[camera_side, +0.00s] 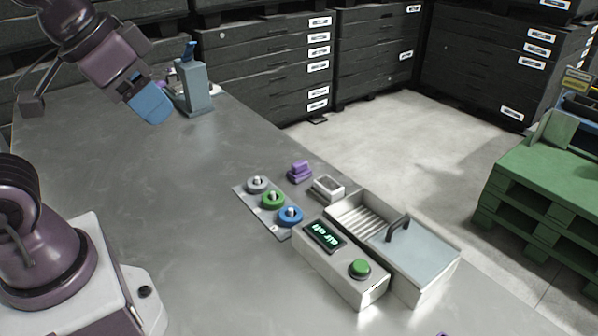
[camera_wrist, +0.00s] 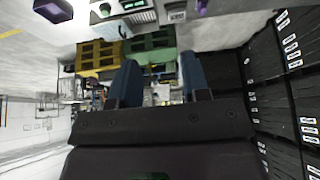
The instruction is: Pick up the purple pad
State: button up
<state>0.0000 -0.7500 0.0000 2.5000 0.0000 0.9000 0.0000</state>
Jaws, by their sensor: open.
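A small purple pad (camera_side: 300,171) with a stepped shape sits on the grey table, right of the colored rings and behind the grey-white block. Something purple (camera_wrist: 203,7) shows at the top edge in the wrist view; I cannot tell if it is the same pad. My gripper (camera_side: 151,104) is raised over the far left part of the table, well apart from the pad. Its blue fingers (camera_wrist: 160,82) stand apart with nothing between them in the wrist view.
A plate with grey, green and blue rings (camera_side: 273,200), a box reading "air off" with a green button (camera_side: 360,268), and a lidded tray (camera_side: 425,262) stand nearby. A blue-grey stand (camera_side: 195,90) is near my gripper. The middle table is clear.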

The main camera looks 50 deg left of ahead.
jog(key=o, duration=1)
jog(key=shift+c, duration=0.2)
